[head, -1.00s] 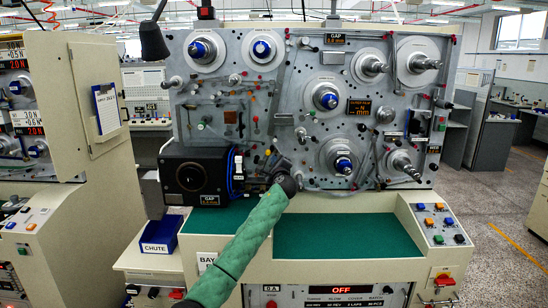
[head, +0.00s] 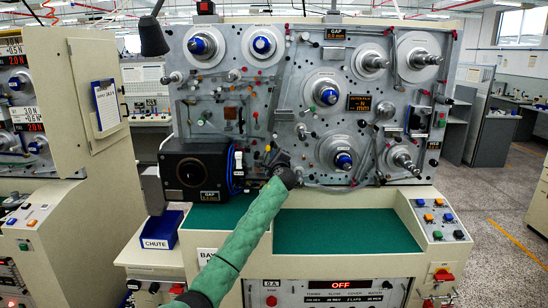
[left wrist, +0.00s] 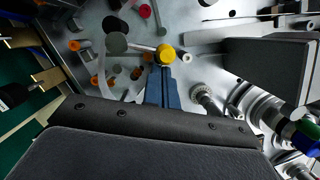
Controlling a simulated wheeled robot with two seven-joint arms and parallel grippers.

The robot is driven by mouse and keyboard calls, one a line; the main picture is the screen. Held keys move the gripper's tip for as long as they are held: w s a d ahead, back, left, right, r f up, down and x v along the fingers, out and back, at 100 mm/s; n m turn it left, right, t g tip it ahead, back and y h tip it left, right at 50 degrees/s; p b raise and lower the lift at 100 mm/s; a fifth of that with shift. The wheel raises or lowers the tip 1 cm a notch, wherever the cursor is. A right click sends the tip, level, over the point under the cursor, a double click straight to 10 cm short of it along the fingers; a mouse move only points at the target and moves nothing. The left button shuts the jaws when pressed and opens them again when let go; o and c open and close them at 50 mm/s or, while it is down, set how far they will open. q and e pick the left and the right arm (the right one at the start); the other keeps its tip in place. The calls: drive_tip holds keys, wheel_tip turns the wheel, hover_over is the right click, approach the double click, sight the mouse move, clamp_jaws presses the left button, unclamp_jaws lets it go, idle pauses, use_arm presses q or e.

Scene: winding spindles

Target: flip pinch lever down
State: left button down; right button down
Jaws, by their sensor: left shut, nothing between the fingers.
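My left gripper (head: 271,153) reaches up to the lower middle of the grey machine panel, its green-sleeved arm coming from below. In the left wrist view its blue-grey fingers (left wrist: 162,86) are shut and empty. Their tips are close below a round yellow knob (left wrist: 166,53); I cannot tell whether they touch it. A short rod runs left from the yellow knob to a grey disc (left wrist: 116,43). This looks like the pinch lever, but I cannot be sure. In the head view the gripper hides this spot. My right gripper is not in view.
Blue-hubbed spindles (head: 343,160) and bare metal spindles stand out from the panel. A black gap-gauge box (head: 190,174) is left of the gripper. Small red and orange knobs (left wrist: 145,11) surround the fingers. A green work surface (head: 340,232) below is clear.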

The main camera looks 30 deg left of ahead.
sight(267, 149)
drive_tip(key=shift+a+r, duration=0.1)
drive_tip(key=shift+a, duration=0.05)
